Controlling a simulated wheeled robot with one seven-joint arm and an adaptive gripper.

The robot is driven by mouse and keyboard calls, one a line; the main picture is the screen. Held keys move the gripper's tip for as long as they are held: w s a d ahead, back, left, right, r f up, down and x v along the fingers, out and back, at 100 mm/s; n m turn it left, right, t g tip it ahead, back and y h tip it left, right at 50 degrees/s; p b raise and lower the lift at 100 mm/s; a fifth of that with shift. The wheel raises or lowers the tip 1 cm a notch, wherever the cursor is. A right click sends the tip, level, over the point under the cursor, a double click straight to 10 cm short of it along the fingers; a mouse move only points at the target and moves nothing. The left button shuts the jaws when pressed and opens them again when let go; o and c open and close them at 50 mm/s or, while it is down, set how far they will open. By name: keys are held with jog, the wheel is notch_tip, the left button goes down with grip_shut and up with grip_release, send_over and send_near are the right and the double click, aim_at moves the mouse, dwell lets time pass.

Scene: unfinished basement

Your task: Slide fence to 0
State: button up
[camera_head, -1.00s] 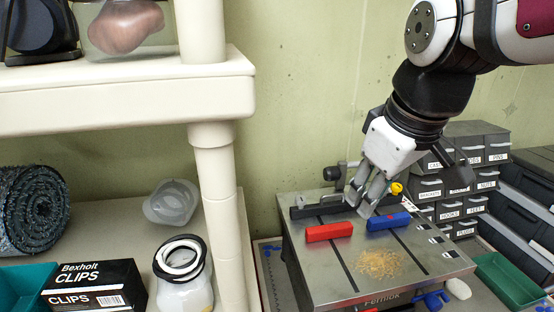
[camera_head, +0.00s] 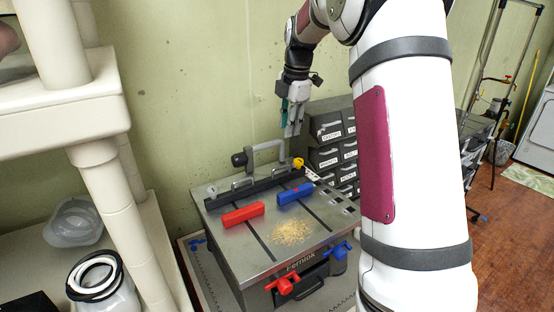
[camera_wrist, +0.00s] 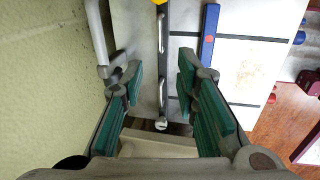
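The fence (camera_head: 258,188) is a long dark bar with small grey handles, lying along the back of the grey-topped machine (camera_head: 318,228). A yellow knob (camera_head: 298,163) sits at its right end. My gripper (camera_head: 291,133) hangs above and behind that end, apart from it. In the wrist view, my gripper (camera_wrist: 159,78) is open with teal pads apart, and the fence (camera_wrist: 163,62) runs in the gap between them, below. A pale scale strip with dark marks (camera_head: 322,183) lies at the right edge of the top; its numbers are too small to read.
A red block (camera_head: 243,214) and a blue block (camera_head: 295,194) sit in front of the fence. Sawdust (camera_head: 291,231) lies on the top. A grey bent bar (camera_head: 268,147) rises behind, close to the wall. Drawer bins (camera_head: 328,128) stand behind right; a cream shelf (camera_head: 75,118) is at left.

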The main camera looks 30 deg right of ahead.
aim_at(283, 167)
jog(key=w+f, duration=0.1)
jog(key=f, duration=0.3)
jog(key=w+f+p, duration=0.1)
jog(key=f, duration=0.4)
jog(key=w+f+p, duration=0.1)
jog(key=f, duration=0.3)
jog(key=shift+d+f, duration=0.15)
jog(key=shift+f, duration=0.2)
jog(key=shift+c, duration=0.3)
grip_shut()
